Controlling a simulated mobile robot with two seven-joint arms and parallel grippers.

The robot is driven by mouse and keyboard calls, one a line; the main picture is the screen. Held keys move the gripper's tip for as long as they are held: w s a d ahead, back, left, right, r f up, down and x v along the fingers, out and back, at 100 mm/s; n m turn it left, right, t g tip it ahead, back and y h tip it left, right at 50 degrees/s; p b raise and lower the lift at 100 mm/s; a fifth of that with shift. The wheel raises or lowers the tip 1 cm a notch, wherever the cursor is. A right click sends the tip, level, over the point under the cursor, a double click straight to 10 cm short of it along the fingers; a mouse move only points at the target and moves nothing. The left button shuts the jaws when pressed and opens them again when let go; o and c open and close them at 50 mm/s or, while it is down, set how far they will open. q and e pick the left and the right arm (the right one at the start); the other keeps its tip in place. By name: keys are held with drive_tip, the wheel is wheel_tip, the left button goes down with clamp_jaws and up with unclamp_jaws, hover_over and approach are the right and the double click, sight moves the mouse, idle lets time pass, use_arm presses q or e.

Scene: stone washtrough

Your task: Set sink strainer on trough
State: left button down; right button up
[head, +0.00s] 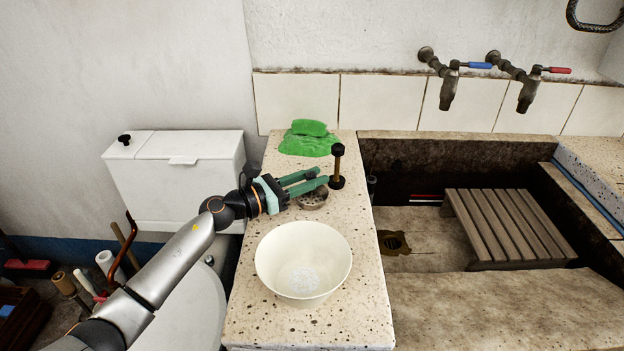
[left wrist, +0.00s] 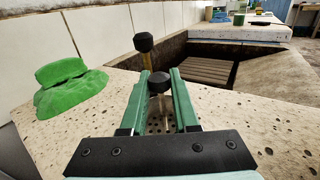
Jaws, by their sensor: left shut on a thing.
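The sink strainer (head: 313,200) shows as a small round perforated metal disc below my left gripper's fingers, over the speckled stone ledge (head: 318,242). Its holes also show between the fingers in the left wrist view (left wrist: 154,127). My left gripper (head: 327,178) has its green fingers closed around a handle with a brass stem and black knobs (head: 337,165). In the left wrist view the nearer knob (left wrist: 158,82) sits between the fingertips. The fingers partly hide where the handle meets the disc. I cannot tell whether the disc touches the ledge. My right gripper is out of view.
A cream bowl (head: 303,262) stands on the ledge close in front of the gripper. The sunken stone basin with a drain (head: 393,242) and a slatted wooden rack (head: 512,228) is to the right. Taps (head: 440,78) hang above.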

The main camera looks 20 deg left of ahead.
use_arm(q)
drive_tip(key=shift+f, duration=0.15)
drive_tip(key=c, duration=0.7)
unclamp_jaws()
drive_tip(key=shift+o, duration=0.2)
drive_tip(key=shift+r, duration=0.3)
drive_tip(key=v, duration=1)
drive_tip(key=shift+s+a+f+b, duration=0.15)
drive_tip(key=shift+s+a+b, duration=0.1)
drive_tip(key=shift+b, duration=0.15)
drive_tip(key=shift+s+a, duration=0.4)
drive_tip(key=shift+s, duration=0.1)
